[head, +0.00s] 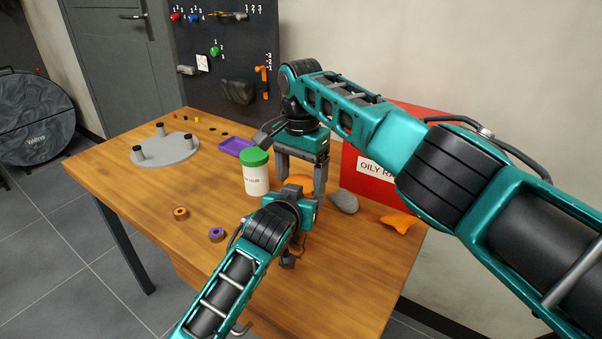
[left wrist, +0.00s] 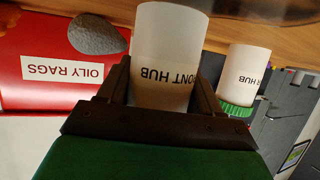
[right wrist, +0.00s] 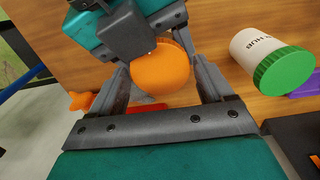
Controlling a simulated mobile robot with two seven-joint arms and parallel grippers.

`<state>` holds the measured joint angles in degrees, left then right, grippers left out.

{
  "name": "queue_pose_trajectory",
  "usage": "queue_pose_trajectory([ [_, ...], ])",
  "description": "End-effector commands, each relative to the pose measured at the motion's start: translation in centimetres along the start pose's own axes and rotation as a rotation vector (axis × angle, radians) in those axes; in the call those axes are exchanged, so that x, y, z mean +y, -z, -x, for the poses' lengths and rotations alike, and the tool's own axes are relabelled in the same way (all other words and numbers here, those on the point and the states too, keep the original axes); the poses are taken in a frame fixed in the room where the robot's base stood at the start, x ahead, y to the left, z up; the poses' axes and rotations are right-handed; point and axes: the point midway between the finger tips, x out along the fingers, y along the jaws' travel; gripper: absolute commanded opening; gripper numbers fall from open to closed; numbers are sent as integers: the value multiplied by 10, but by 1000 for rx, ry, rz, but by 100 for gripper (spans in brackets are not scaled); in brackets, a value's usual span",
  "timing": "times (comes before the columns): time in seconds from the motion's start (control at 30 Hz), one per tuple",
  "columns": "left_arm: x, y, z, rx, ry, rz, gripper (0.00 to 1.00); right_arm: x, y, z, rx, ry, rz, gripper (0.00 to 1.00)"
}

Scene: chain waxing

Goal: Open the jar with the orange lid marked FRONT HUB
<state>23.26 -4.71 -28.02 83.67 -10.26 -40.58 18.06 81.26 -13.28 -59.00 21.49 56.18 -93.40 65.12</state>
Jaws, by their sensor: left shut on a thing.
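The FRONT HUB jar's white body (left wrist: 165,55) stands between my left gripper's fingers (left wrist: 163,95) in the left wrist view. My left gripper is shut on it; the head view shows this gripper (head: 300,228) low over the table. The orange lid (right wrist: 160,72) shows from above in the right wrist view, and partly in the head view (head: 300,181). My right gripper (right wrist: 160,75) is open, its fingers on either side of the lid with narrow gaps. It reaches down from above in the head view (head: 302,180). The left gripper hides most of the jar there.
A green-lidded jar (head: 256,175) stands close left of the grippers, by a purple tray (head: 236,146). A red OILY RAGS bin (head: 365,185), a grey lump (head: 343,202) and an orange cloth (head: 398,222) are at right. Two small rolls (head: 216,235) lie at front left.

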Motion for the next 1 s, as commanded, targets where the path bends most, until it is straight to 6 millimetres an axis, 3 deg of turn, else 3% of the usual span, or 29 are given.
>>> queue_pose_trajectory([
  [0.47, 0, 0, 0, -1, 0, 0, 0, 0, 0, 0, 0, 0, 0, 35],
  [0.67, 0, -1, 0, -1, 0, 0, 0, 0, -1, 0, -3, 1, 110, 35],
  [1.0, 0, -1, 0, -1, 0, 0, 0, 0, -1, 0, -3, 1, 691, 35],
])
